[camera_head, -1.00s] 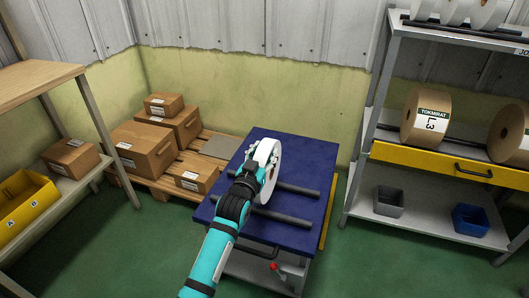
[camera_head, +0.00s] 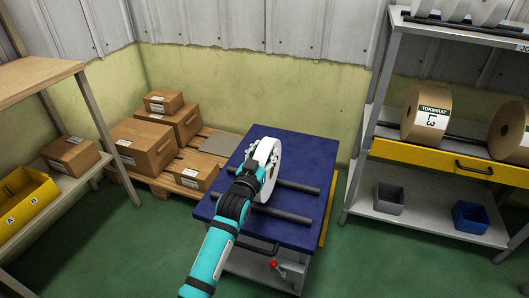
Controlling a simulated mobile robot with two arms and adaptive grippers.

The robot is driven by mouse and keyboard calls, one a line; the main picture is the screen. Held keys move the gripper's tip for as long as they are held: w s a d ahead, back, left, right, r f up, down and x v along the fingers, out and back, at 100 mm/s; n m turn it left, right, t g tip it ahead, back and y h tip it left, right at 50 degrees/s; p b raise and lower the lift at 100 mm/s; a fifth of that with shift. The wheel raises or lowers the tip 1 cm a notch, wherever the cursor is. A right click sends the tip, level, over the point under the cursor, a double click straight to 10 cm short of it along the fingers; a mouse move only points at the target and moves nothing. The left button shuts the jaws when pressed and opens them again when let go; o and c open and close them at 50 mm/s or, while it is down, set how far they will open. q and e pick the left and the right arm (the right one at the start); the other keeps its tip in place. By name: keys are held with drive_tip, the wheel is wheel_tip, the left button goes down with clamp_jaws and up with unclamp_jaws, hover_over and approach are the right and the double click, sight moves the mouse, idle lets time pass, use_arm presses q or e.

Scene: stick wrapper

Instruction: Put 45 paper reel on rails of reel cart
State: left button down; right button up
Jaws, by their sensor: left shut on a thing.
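A white paper reel (camera_head: 268,165) stands upright at the left part of the blue-topped reel cart (camera_head: 300,149). My left gripper (camera_head: 256,169) is shut on the reel from its near left side. Two dark parallel rails, the far rail (camera_head: 299,186) and the near rail (camera_head: 283,213), run across the cart top. The reel is at the left ends of the rails; my arm and gripper hide its lower edge, so I cannot tell whether it touches them. My right gripper is not in view.
A grey shelf rack at right holds brown reels (camera_head: 426,113), a yellow drawer (camera_head: 440,161), a grey bin (camera_head: 389,199) and a blue bin (camera_head: 470,217). Cardboard boxes (camera_head: 142,148) sit on a pallet behind left. A yellow bin (camera_head: 24,202) is on the left shelf. Green floor is free around the cart.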

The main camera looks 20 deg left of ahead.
use_arm(q)
drive_tip(key=shift+f+b, duration=0.3)
drive_tip(key=shift+f, duration=0.3)
idle(0.3)
drive_tip(key=c, duration=0.7)
unclamp_jaws()
drive_tip(key=shift+f, duration=0.4)
drive_tip(key=s, duration=1.2)
drive_tip(key=shift+a+r, duration=0.2)
drive_tip(key=shift+r, duration=0.05)
